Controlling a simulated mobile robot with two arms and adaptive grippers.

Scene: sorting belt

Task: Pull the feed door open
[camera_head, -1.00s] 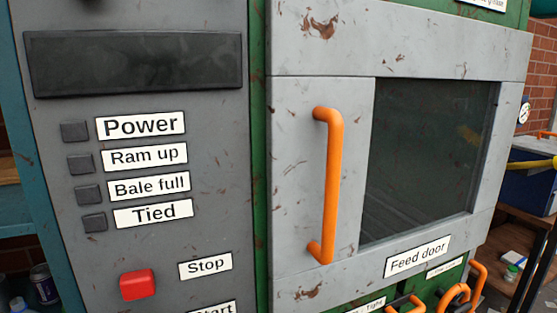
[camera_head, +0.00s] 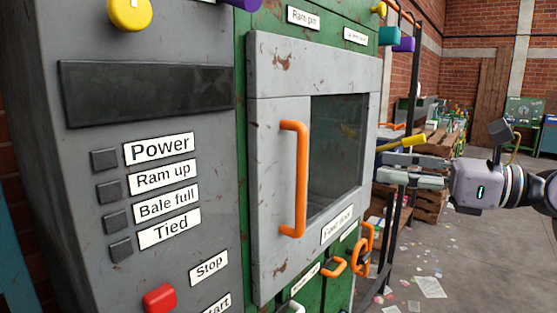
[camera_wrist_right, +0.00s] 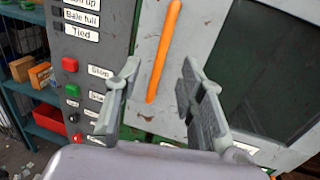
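The grey feed door (camera_head: 275,200), with a dark window, is on the front of the green machine and looks closed. Its orange vertical bar handle (camera_head: 301,180) is on the door's left part. My right gripper (camera_head: 380,169) is at the right of the door in the head view, fingers pointing left toward it, apart from the handle. In the right wrist view the fingers of my right gripper (camera_wrist_right: 158,80) are spread wide and empty. The handle (camera_wrist_right: 164,50) shows beyond and between them, not gripped. My left gripper is not in view.
A grey control panel (camera_head: 85,215) with a red stop button (camera_head: 160,298) stands left of the door. Small orange handles (camera_head: 362,245) sit below the door at right. Wooden pallets (camera_head: 435,150) and scattered papers (camera_head: 430,287) are farther right; some floor there is open.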

